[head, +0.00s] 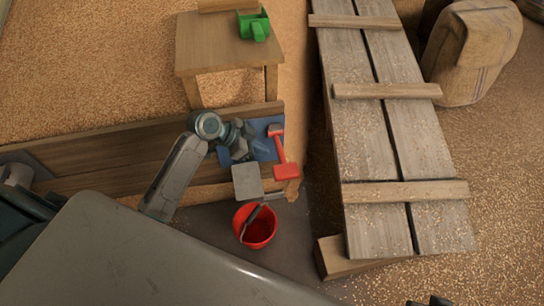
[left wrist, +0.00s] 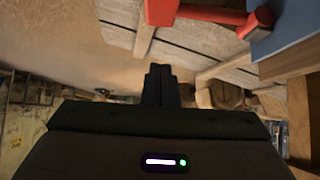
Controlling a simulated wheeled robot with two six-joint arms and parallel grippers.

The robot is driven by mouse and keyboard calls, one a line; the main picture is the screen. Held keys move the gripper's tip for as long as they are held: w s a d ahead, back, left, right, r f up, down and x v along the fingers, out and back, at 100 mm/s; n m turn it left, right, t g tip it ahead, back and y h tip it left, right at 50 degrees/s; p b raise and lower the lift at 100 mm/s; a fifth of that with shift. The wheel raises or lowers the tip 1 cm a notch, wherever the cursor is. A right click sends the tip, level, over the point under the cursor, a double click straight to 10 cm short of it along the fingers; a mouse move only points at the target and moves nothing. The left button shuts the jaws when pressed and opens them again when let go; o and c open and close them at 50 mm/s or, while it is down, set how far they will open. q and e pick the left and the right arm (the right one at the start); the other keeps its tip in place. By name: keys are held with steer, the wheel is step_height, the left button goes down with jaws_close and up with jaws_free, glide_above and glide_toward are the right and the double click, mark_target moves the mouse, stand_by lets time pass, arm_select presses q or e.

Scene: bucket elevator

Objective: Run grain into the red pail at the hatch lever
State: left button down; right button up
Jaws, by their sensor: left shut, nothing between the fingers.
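The red pail (head: 258,230) stands upright on the dark floor, its dark handle across the opening; I see no grain in it. A grey square plate (head: 247,181) sits just above it in the picture, at the wooden wall. A red lever (head: 279,150) with a grey end lies over a blue panel (head: 262,132); both show at the top right of the left wrist view, the lever (left wrist: 205,14) and the panel (left wrist: 290,30). My left gripper (head: 246,140) is shut and empty, beside the lever and apart from it. Its closed fingers show in the wrist view (left wrist: 160,84).
A wooden stand (head: 228,58) bears a green scoop (head: 256,27) at the back. A plank ramp (head: 385,130) lies to the right, grain scattered on it. A sack (head: 472,50) stands beyond. A dark part at the bottom edge may be my right gripper (head: 430,301).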

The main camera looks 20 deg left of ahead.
arm_select(q)
glide_above(282, 174)
steer(key=w+a, duration=0.1)
step_height(282, 174, down, 6)
steer(key=shift+b, duration=0.35)
steer(key=f, duration=0.3)
steer(key=shift+w+d+f, duration=0.2)
steer(key=shift+f, duration=0.55)
arm_select(e)
steer(key=shift+w+a+f+t+y, duration=0.3)
steer(key=shift+w+a+f+t, duration=0.2)
steer(key=shift+f, duration=0.25)
